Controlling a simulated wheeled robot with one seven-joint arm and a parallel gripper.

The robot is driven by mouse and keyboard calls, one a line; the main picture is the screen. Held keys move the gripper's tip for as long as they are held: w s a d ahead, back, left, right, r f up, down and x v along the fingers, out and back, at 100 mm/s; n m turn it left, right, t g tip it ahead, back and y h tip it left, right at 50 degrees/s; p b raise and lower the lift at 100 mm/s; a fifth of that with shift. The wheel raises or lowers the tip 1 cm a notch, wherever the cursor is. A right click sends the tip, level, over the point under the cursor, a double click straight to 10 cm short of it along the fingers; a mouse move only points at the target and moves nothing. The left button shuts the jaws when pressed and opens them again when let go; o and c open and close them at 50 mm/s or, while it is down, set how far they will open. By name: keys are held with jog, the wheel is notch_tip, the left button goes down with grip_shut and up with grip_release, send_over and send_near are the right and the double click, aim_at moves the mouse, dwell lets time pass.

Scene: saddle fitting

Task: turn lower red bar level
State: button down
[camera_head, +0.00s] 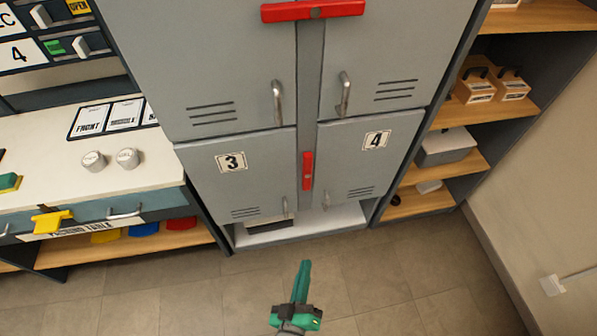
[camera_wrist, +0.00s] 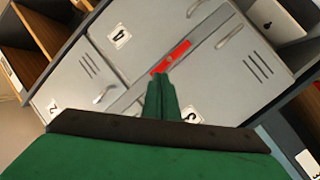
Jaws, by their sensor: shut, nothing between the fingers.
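The lower red bar (camera_head: 307,170) stands upright on the grey strip between locker doors 3 (camera_head: 262,190) and 4 (camera_head: 345,180), along the strip. In the wrist view the red bar (camera_wrist: 174,56) lies along that diagonal strip, just beyond my fingertips. My green gripper (camera_head: 304,266) is shut and empty, in front of the locker and lower in the picture than the bar. In the wrist view the closed fingers (camera_wrist: 160,80) point at the bar's near end; I cannot tell whether they touch it there, but the head view shows them apart.
The upper red bar (camera_head: 313,10) lies nearly level across the doors above. Metal handles (camera_head: 278,102) stick out from the doors. A workbench (camera_head: 125,180) stands left, wooden shelves (camera_head: 470,165) right. The tiled floor (camera_head: 390,270) before the locker is clear.

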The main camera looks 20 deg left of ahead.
aim_at(307, 173)
jog(key=w+a+r+n+y, duration=0.1)
jog(key=w+a+n+y, duration=0.2)
jog(key=w+a+n, duration=0.8)
jog(key=w+a, duration=0.3)
jog(key=w, duration=0.3)
jog(key=shift+w+n+t, duration=0.15)
jog(key=shift+n+t, duration=0.25)
jog(key=shift+r, duration=0.15)
jog(key=x, duration=1)
jog(key=shift+w+d, duration=0.55)
jog(key=shift+d, duration=0.25)
jog(key=shift+w+d, duration=0.5)
jog(key=shift+d, duration=0.3)
jog(key=shift+a, duration=0.1)
